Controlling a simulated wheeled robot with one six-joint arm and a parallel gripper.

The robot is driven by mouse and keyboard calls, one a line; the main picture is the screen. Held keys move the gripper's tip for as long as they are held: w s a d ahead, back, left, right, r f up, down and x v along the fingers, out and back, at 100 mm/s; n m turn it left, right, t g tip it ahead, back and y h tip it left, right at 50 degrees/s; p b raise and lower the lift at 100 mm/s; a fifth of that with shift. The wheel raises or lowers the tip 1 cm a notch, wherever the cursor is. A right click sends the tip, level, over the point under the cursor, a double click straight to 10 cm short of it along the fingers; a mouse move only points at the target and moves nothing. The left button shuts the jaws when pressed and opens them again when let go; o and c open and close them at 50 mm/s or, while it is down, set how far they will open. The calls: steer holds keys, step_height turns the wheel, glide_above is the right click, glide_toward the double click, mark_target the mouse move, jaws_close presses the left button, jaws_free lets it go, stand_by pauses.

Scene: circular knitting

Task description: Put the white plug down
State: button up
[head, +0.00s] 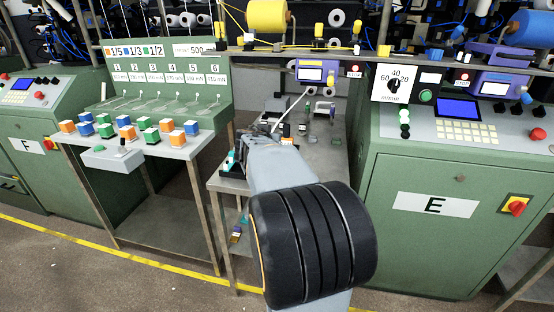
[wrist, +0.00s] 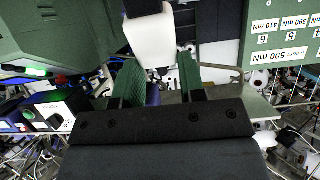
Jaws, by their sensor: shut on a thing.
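In the wrist view my gripper (wrist: 158,82) has two green-padded fingers on either side of a white plug (wrist: 152,42) with a dark top. The gripper is shut on the plug, which sits between and just beyond the fingertips. In the head view my arm reaches away over the narrow grey table (head: 228,184) and hides most of the gripper and the plug. I cannot tell from here whether the plug touches any surface.
Left of my arm a side table (head: 188,149) holds several coloured cubes under a green weight board (head: 165,85). Green machine E (head: 425,245) stands close on the right. Small parts (head: 322,108) lie at the grey table's back. A yellow yarn cone (head: 266,15) hangs above.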

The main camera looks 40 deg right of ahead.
steer(key=w+d+f+b, duration=0.1)
steer(key=d+f, duration=0.1)
steer(key=f, duration=0.1)
steer(key=w+d+f, duration=0.2)
steer(key=f, duration=0.1)
steer(key=w+d+f+b, duration=0.1)
steer(key=d+f, duration=0.1)
steer(key=f, duration=0.1)
steer(key=shift+w+d+f+b, duration=0.1)
steer(key=shift+w+f+b, duration=0.1)
steer(key=shift+w+b, duration=0.2)
steer(key=shift+f, duration=0.4)
steer(key=shift+f+b, duration=0.25)
steer(key=shift+b, duration=0.2)
steer(key=o, duration=0.8)
steer(key=shift+r, duration=0.15)
